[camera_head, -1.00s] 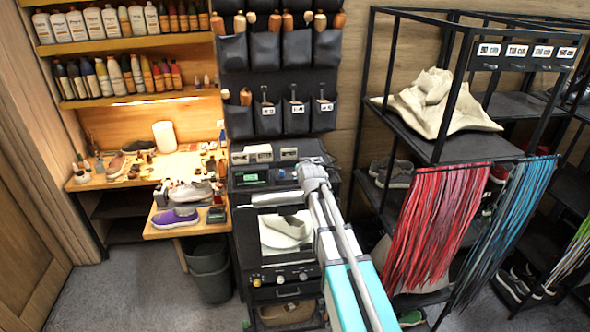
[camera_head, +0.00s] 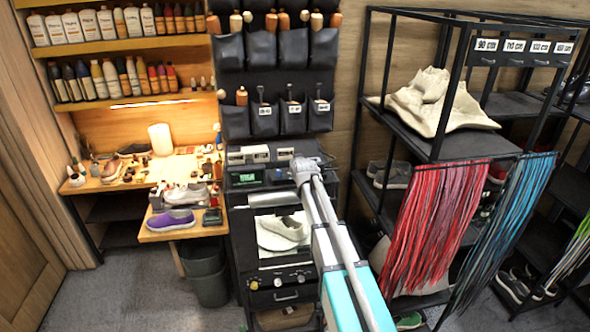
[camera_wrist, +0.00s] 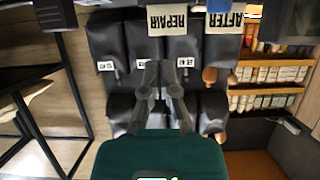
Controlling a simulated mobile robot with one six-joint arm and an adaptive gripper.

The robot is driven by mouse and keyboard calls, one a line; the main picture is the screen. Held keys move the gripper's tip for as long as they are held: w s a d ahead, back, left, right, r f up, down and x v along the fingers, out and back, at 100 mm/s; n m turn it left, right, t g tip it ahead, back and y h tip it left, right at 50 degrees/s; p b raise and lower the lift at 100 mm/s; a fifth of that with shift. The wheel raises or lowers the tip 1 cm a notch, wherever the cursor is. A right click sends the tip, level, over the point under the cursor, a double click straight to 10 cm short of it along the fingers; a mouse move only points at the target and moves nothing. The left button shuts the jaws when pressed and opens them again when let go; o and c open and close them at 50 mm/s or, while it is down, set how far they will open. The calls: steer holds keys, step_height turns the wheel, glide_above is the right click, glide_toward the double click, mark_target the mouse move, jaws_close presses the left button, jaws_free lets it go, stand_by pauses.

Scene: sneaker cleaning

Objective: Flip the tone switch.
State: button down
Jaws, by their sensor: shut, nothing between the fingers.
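I cannot make out a tone switch for certain. A black machine (camera_head: 279,297) stands below the wall pockets, with a small box with a green display (camera_head: 247,178) on its upper part. Its front carries several knobs (camera_head: 279,282). A pale sneaker (camera_head: 281,232) lies on a light sheet in it. My arm reaches up to the right side of the upper part, and its wrist hides what lies behind it. In the wrist view my gripper (camera_wrist: 160,66) is shut and empty, its fingers overlapping dark pockets in the picture. I cannot tell if it touches anything.
"REPAIR" (camera_wrist: 168,19) and "AFTER" (camera_wrist: 224,23) labels show upside down in the wrist view. Left is a workbench (camera_head: 100,183) with shoes and bottles. A dark bin (camera_head: 208,283) stands below. Right is a black rack with red laces (camera_head: 436,225) hanging close to my arm.

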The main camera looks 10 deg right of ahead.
steer(key=w+f+b, duration=0.1)
steer(key=w+f, duration=0.1)
steer(key=shift+w+f+b, duration=0.1)
steer(key=shift+w+b, duration=0.25)
steer(key=shift+s+f+b, duration=0.15)
steer(key=shift+f+b, duration=0.6)
steer(key=shift+s+f+b, duration=0.15)
steer(key=shift+f+b, duration=0.55)
steer(key=shift+d, duration=0.1)
